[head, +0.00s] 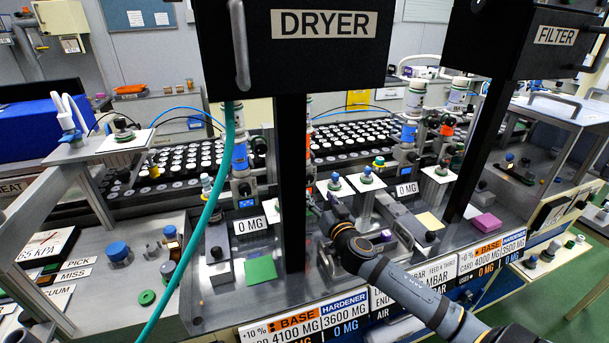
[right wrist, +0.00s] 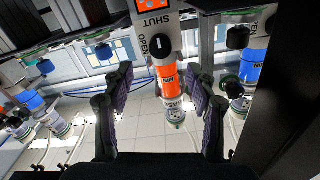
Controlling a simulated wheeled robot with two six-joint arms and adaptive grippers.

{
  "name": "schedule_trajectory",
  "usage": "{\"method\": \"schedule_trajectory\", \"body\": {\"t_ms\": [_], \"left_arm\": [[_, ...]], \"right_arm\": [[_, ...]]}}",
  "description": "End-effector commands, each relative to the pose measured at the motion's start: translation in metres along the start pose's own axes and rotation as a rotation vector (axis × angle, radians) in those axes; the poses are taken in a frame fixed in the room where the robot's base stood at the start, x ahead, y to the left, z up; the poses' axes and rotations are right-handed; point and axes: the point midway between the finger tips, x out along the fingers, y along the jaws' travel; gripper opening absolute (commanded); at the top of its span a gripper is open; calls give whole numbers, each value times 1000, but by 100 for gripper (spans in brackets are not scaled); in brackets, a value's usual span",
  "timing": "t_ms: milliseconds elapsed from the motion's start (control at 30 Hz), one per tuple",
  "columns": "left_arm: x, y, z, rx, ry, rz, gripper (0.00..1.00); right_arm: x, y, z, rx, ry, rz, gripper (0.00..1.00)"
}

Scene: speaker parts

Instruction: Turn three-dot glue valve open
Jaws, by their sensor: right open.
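In the right wrist view a black valve knob (right wrist: 160,46) with a short white mark sits on a pale body lettered SHUT and OPEN. The mark's exact setting is hard to read. Beyond it hangs a glue cartridge (right wrist: 168,80) with an orange band reading MIN. No dots can be made out. My right gripper (right wrist: 161,84) is open, its two fingers apart on either side of the cartridge in the picture, with nothing visibly gripped. In the head view the right gripper (head: 328,210) is small beside the dark post, its fingertips unclear. My left gripper is not in view.
A dark post (head: 291,180) below the DRYER box (head: 300,45) stands close to my right gripper. The FILTER box (head: 540,40) hangs at right. A teal hose (head: 215,190) crosses the left.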

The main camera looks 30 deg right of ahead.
Motion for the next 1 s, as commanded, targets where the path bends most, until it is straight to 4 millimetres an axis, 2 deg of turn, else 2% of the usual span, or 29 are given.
{"method": "schedule_trajectory", "body": {"t_ms": [167, 300, 467, 600, 733, 1000], "left_arm": [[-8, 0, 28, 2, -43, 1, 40], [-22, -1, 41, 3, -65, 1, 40], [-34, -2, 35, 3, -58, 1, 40], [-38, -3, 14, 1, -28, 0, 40], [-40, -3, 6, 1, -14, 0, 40], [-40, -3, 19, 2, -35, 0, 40]], "right_arm": [[14, 1, -3, 5, 1, 5, 58], [43, 0, -6, 8, 1, 5, 58], [75, -1, -4, 6, -1, 3, 58], [94, 0, -2, 3, 0, 2, 58], [103, 0, 0, 0, -1, 0, 58], [105, 0, 1, -1, -1, -1, 58]]}}
